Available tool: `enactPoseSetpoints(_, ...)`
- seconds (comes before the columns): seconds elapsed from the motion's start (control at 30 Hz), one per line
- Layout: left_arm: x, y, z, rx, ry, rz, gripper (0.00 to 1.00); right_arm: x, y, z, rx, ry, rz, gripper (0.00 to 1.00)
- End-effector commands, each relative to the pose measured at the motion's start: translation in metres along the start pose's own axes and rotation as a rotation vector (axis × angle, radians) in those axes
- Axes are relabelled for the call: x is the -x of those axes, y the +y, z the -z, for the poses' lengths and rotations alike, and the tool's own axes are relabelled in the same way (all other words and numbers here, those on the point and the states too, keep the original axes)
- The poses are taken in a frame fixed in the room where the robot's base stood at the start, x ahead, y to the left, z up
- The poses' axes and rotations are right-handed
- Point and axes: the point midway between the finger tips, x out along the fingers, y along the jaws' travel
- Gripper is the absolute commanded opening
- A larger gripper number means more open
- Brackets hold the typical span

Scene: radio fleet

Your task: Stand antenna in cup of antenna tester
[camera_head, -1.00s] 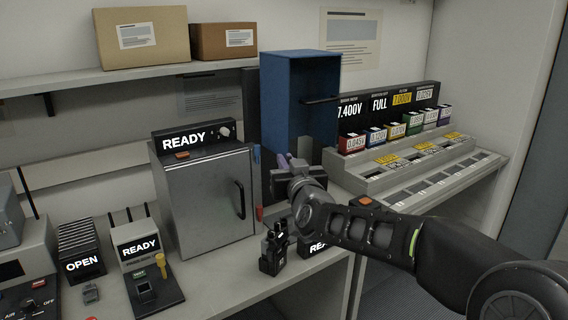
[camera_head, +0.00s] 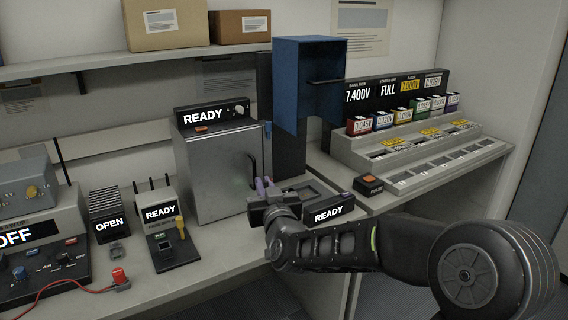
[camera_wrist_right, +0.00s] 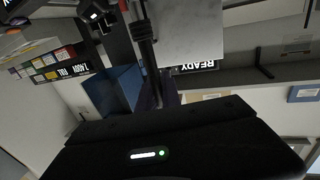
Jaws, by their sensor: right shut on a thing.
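My right gripper (camera_head: 264,190) is in front of the grey cabinet, above the bench, with purple tips showing. It is shut on a thin dark thing, seemingly the antenna, hard to make out in the head view. In the right wrist view a dark upright rod shape (camera_wrist_right: 146,45) stands beyond my black gripper body; I cannot tell whether it is the antenna or a finger. A small READY unit (camera_head: 160,213) with a dark opening in its base and a yellow knob looks like the antenna tester, left of and apart from my gripper. My left gripper is not in view.
The grey cabinet (camera_head: 215,165) stands behind my gripper, with a blue box (camera_head: 305,85) to its right. Another READY display (camera_head: 328,210) is beside my right wrist. An OPEN rack (camera_head: 109,213) and a red cable (camera_head: 60,287) are at left. The front bench edge is mostly clear.

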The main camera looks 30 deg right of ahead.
Motion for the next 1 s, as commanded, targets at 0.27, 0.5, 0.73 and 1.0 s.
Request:
enactPoseSetpoints(0.27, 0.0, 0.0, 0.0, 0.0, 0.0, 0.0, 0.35, 0.021, -0.085, -0.115, -0.002, -0.017, 0.166, 0.0)
enactPoseSetpoints(0.5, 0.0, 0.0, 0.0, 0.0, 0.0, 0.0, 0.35, 0.053, -0.133, -0.185, -0.003, -0.011, 0.273, 0.0)
enactPoseSetpoints(0.73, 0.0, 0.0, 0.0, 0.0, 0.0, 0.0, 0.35, 0.061, -0.141, -0.199, 0.0, -0.004, 0.291, 0.0)
enactPoseSetpoints(1.0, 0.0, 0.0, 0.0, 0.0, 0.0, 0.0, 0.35, 0.06, -0.141, -0.198, 0.0, -0.004, 0.291, 0.0)
